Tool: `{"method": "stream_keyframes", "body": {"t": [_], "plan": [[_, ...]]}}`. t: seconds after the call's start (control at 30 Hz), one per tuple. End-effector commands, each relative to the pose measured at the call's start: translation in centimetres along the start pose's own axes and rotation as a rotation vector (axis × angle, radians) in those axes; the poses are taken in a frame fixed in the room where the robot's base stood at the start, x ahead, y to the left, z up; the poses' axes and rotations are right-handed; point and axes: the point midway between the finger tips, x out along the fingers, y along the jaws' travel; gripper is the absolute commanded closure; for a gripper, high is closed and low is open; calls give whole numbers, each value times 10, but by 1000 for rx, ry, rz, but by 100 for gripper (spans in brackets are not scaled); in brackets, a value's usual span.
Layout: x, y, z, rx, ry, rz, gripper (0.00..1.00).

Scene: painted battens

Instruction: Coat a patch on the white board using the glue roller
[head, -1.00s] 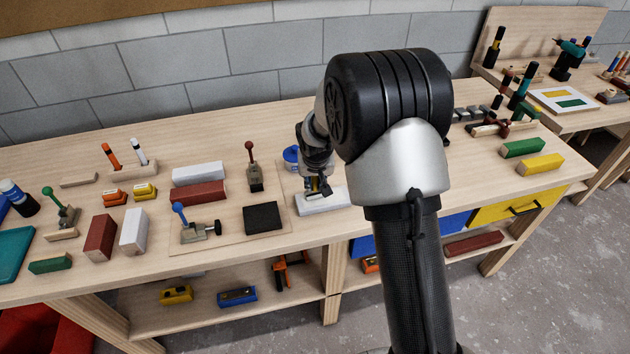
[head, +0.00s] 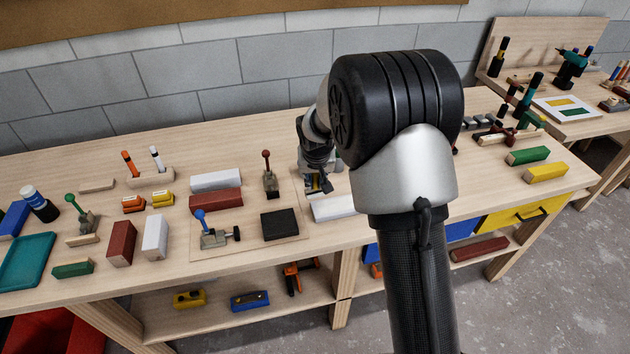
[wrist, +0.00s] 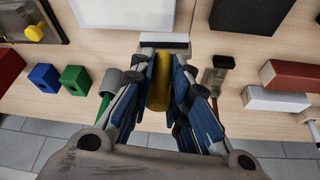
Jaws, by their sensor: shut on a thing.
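My gripper (wrist: 160,82) is shut on the yellow handle of the glue roller (wrist: 160,70). In the head view my gripper (head: 319,186) is just behind the left end of the white board (head: 335,207), which lies flat on the bench, partly hidden by my arm. The roller is hard to make out there.
A black block (head: 280,223) lies left of the board, with a red-knobbed clamp (head: 270,178) behind it. A white block (head: 216,180) and a red block (head: 216,199) lie further left. Green (head: 528,155) and yellow (head: 546,173) blocks lie right. My arm covers the bench middle.

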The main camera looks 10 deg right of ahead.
Motion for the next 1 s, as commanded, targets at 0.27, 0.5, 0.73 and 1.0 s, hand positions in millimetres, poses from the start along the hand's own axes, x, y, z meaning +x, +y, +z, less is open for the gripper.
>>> {"method": "stream_keyframes", "body": {"t": [0.27, 0.5, 0.73, 1.0], "plan": [[-24, 1, -11, 0, 2, 0, 100], [-27, 1, -12, 0, 1, 0, 100], [-27, 1, -12, 0, 1, 0, 100], [-29, 4, -14, 2, 2, 1, 100]]}}
